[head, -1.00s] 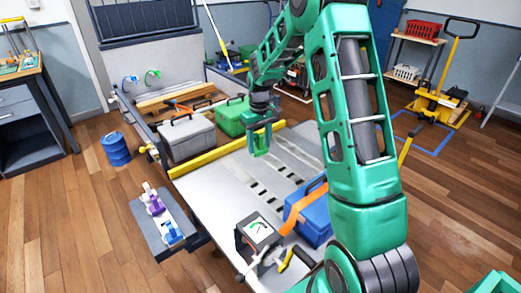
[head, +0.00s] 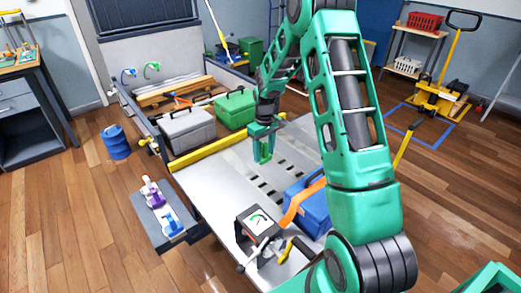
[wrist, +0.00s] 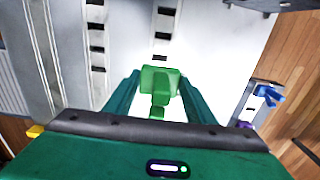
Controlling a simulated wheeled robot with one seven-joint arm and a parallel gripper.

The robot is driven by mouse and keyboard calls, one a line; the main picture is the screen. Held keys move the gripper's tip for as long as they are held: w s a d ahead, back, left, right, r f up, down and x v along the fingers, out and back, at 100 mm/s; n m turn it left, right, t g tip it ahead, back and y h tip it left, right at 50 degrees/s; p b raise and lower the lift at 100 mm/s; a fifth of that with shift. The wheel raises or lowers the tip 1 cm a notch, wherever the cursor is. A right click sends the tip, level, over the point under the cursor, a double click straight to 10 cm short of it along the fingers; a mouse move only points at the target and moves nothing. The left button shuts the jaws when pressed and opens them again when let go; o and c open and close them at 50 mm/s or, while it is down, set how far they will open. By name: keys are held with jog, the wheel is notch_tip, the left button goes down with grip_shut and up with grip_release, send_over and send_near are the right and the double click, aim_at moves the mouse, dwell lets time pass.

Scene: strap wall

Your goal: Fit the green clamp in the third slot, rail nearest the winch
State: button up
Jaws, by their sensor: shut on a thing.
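My gripper (head: 263,152) is shut on the green clamp (wrist: 160,82), which shows between the fingers in the wrist view. In the head view it hangs above the grey deck (head: 215,190), near the far ends of the slotted rails. Two rows of dark slots show: the left row (wrist: 96,35) and the middle row (wrist: 162,35) in the wrist view. The clamp covers part of the middle row's line and appears above the deck. A dark device with a dial and crank, likely the winch (head: 257,222), stands at the deck's near end.
A blue case with an orange strap (head: 312,208) sits right of the rails. Grey (head: 187,130) and green (head: 236,108) cases stand beyond the yellow bar (head: 205,154). A side tray (head: 180,237) holds purple (head: 153,195) and blue (head: 171,224) clamps.

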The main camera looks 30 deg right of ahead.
aim_at(264, 160)
notch_tip(264, 160, down, 12)
jog(key=shift+f, duration=0.2)
dwell(0.9)
jog(key=shift+f, duration=1.4)
dwell(1.3)
jog(key=o, duration=1.1)
jog(key=shift+r, duration=0.1)
notch_tip(264, 160, up, 11)
jog(key=shift+f, duration=0.1)
